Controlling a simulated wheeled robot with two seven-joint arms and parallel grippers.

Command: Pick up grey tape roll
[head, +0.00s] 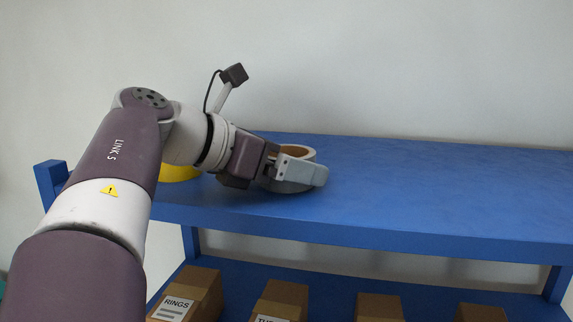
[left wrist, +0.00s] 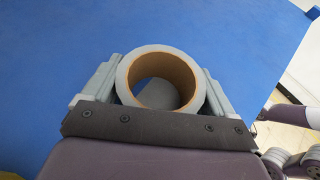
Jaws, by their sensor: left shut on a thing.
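The grey tape roll (left wrist: 159,52) has a brown cardboard core and sits between the two fingers of my left gripper (left wrist: 160,85) in the left wrist view. The fingers press on its outer sides, one on each side. In the head view the grey tape roll (head: 306,153) is partly hidden behind my left gripper (head: 293,172). The gripper is low over the blue shelf top (head: 420,190). I cannot tell whether the roll touches the shelf. My right gripper is not in view.
A yellow object (head: 180,173) stands on the shelf just left of my left gripper, mostly hidden by my arm. Several cardboard boxes (head: 280,297) stand on the lower shelf. The upper shelf is clear to the right. A pale wall (head: 400,70) is behind.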

